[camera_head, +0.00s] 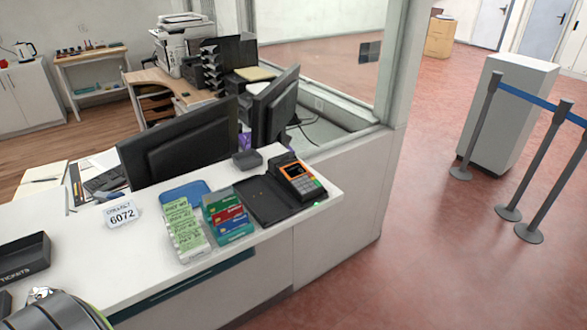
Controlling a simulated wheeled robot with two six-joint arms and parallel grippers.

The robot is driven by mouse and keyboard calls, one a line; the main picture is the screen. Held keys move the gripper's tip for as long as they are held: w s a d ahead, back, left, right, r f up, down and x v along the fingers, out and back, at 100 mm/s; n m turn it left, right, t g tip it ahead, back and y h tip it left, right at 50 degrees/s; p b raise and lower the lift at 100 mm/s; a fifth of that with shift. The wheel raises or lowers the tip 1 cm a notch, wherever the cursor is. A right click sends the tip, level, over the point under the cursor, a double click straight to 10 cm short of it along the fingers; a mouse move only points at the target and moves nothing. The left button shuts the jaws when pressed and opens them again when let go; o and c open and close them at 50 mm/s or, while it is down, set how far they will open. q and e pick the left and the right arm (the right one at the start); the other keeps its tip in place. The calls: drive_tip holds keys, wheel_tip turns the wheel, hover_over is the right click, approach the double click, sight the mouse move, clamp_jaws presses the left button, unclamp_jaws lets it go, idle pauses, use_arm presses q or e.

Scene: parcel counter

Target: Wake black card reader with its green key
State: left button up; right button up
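The black card reader (297,180) stands tilted up near the right end of the white counter (150,262), at the edge of a flat black pad (264,201). Its screen area is orange, with a keypad below in light and coloured keys. A green key (317,183) seems to sit at the keypad's lower right; it is very small here. A small green light shows at the pad's right corner. Neither gripper's fingers show. A rounded dark part at the bottom left corner may be my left arm.
Left of the pad stand a card rack (228,217), a stack of green-white slips (184,230) and a "6072" sign (122,213). A black tickets box (22,258) is at far left. Monitors (180,142) stand behind. The counter's front middle is clear.

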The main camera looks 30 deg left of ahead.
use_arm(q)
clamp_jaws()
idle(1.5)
